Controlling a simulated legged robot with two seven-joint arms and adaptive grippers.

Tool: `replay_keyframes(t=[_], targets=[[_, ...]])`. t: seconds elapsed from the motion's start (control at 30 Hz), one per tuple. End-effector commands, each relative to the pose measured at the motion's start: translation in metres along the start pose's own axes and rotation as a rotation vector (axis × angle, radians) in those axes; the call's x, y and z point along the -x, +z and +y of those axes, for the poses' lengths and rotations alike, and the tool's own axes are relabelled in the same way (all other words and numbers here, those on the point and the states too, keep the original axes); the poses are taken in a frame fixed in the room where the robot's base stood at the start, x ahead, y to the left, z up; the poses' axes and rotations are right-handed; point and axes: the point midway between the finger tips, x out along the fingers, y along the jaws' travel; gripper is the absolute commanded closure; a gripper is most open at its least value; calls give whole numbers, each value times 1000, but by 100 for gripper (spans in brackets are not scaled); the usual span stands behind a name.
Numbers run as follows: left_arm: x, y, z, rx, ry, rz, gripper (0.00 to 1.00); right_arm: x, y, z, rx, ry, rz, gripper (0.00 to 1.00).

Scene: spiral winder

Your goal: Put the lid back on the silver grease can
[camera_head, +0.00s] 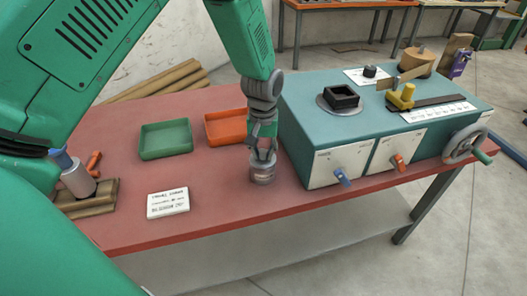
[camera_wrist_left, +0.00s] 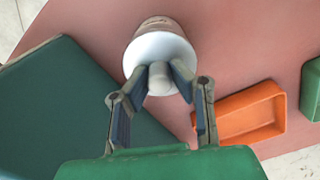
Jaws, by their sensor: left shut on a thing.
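The silver grease can (camera_head: 262,174) stands upright on the red table (camera_head: 228,205), close to the left side of the teal machine. My left gripper (camera_head: 262,152) points down directly above it. In the left wrist view my left gripper (camera_wrist_left: 158,75) is shut on the grey knob of the pale round lid (camera_wrist_left: 145,47). The can (camera_wrist_left: 155,23) shows beyond the lid's edge, in line with it. The lid is over or on the can's top; I cannot tell whether it is fully seated. My right gripper is not in view.
The teal machine (camera_head: 300,135) stands just right of the can. An orange tray (camera_head: 226,125) and a green tray (camera_head: 165,140) lie behind it to the left. A white card (camera_head: 168,203) lies left.

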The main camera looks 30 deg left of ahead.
Motion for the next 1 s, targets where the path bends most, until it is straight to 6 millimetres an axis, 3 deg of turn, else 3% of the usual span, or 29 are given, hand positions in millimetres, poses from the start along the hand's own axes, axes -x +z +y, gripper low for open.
replay_keyframes(t=[1.0], targets=[[2,1,0,0,0,0,100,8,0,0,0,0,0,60]])
